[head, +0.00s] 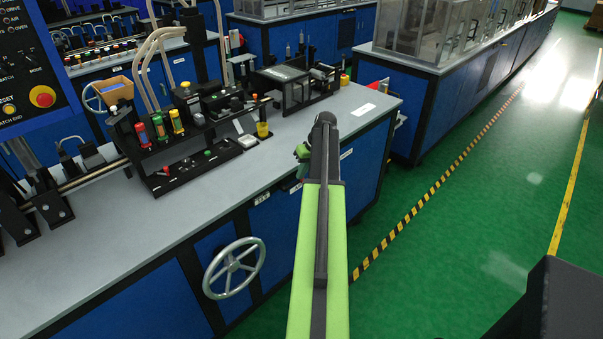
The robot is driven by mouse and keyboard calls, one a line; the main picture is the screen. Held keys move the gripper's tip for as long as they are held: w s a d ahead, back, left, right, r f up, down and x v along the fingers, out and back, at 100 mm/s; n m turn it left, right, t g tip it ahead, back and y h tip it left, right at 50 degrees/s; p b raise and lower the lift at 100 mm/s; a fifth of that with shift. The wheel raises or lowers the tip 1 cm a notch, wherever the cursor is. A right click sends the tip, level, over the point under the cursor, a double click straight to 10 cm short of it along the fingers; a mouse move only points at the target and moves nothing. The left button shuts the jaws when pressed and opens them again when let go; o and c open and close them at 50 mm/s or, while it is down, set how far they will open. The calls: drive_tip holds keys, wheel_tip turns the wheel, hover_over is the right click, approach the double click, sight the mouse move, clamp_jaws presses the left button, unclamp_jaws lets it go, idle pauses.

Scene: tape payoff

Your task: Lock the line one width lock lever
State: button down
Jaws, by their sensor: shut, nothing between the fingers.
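My green arm reaches forward from the bottom middle. My gripper (302,154) shows small and partly hidden beside the far end of my arm, close to the front edge of the bench. It is shut and empty. On the bench, to the left of my gripper, stands a black fixture (190,152) with red, green and yellow-topped parts. I cannot tell which small part is the line one width lock lever. My gripper is apart from this fixture.
The grey bench top (150,206) is clear along its front. A handwheel (234,268) sticks out from the blue bench front. A red button (42,97) is on the panel at left. Green floor with a striped line (425,200) lies open at right.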

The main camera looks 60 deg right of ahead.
drive_tip(key=shift+s+f, duration=0.2)
drive_tip(key=shift+s, duration=0.05)
drive_tip(key=r+p, duration=0.2)
drive_tip(key=w+r+p, duration=0.1)
drive_tip(key=r+p, duration=0.1)
drive_tip(key=p, duration=0.1)
drive_tip(key=shift+r, duration=0.35)
drive_tip(key=s+d+r+p, duration=0.4)
drive_tip(key=d+r+p, duration=0.2)
drive_tip(key=d, duration=0.1)
